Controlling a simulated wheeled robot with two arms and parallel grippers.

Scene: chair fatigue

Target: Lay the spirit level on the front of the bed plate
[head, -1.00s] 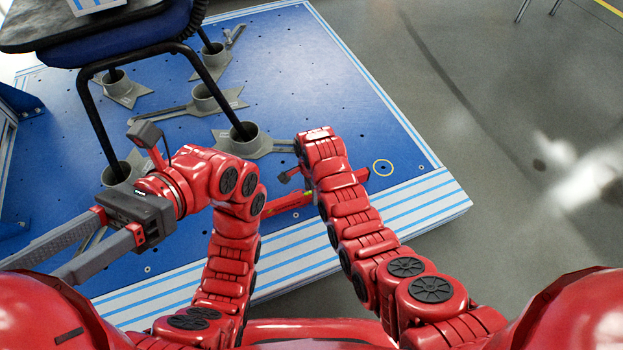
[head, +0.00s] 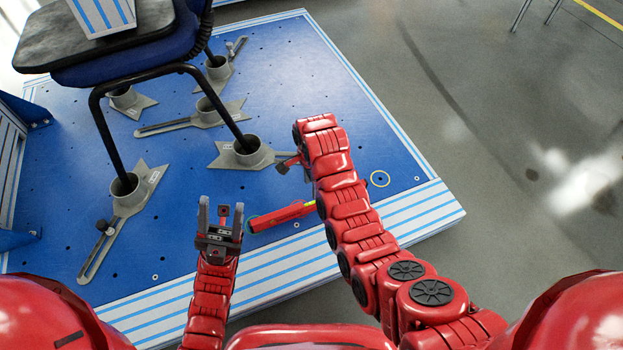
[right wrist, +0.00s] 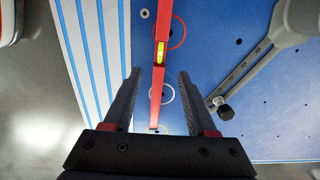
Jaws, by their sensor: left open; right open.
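The spirit level (head: 283,216) is a red bar with a yellow-green vial. It lies over the blue bed plate (head: 190,255), near the striped front border; whether it touches the plate all along is unclear. In the head view its right part is hidden behind my right arm. In the right wrist view the level (right wrist: 160,50) runs between the open fingers of my right gripper (right wrist: 159,76), with gaps on both sides. The right gripper is hidden in the head view. My left gripper (head: 221,205) is open and empty, just left of the level's left end.
A chair (head: 130,65) stands on the plate at the back left, its legs in grey cup holders (head: 245,150). A grey slotted clamp (head: 115,220) lies left of my left gripper. Ring marks (head: 380,179) show on the plate. The floor at the right is clear.

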